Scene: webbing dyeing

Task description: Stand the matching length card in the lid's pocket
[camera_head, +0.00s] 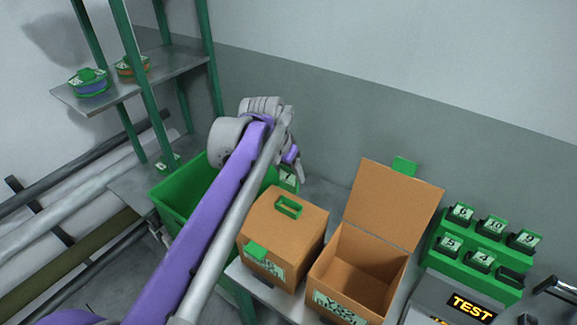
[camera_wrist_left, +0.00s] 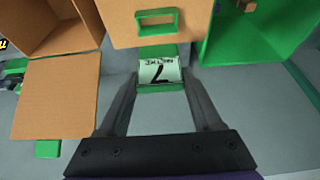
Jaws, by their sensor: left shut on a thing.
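My left gripper (camera_head: 290,160) is shut on a green-backed white length card marked 7 (camera_wrist_left: 159,72). In the left wrist view the card sits between the fingertips (camera_wrist_left: 160,82). The card (camera_head: 288,177) is partly hidden in the head view. A closed cardboard box (camera_head: 308,229) has a lid with a green rectangular pocket frame (camera_head: 289,207); the frame also shows in the left wrist view (camera_wrist_left: 157,20). The card is apart from this pocket, just behind the box's back edge. The right gripper is not in view.
An open, empty-looking box (camera_head: 365,255) stands to the right, its lid raised. A green rack (camera_head: 455,252) holds several numbered cards. A green bin (camera_head: 172,195) stands left, under my arm. A shelf (camera_head: 140,85) holds two spools. A TEST display (camera_head: 471,307) is lower right.

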